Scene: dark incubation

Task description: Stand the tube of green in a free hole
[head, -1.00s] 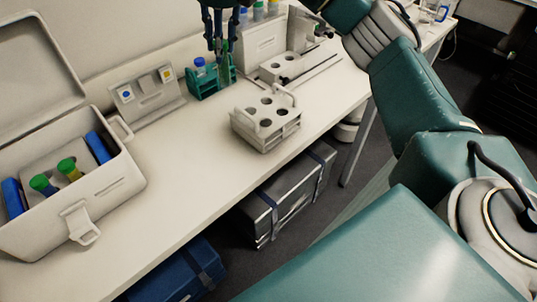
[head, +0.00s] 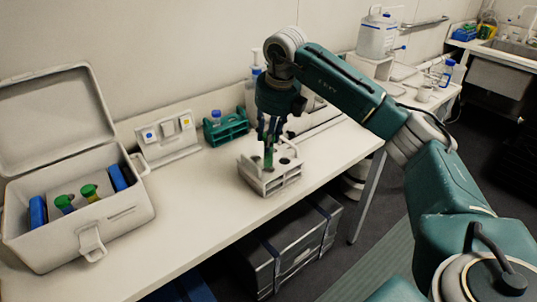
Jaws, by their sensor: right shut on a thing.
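My right gripper (head: 270,132) points down over the white tube rack (head: 272,185) and is shut on the tube of green (head: 268,156). The tube hangs upright below the fingers. Its lower end is at the rack's top; I cannot tell whether it is inside a hole or just above one. The fingers and tube hide part of the rack's top. Holes to the right of the tube look empty. My left gripper is not in view.
A teal rack (head: 228,133) with a blue-capped tube (head: 215,117) stands behind. A small panel (head: 167,145) stands left of it. An open white case (head: 120,216) at left holds green-capped tubes (head: 90,192) and blue blocks. The bench between case and rack is clear.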

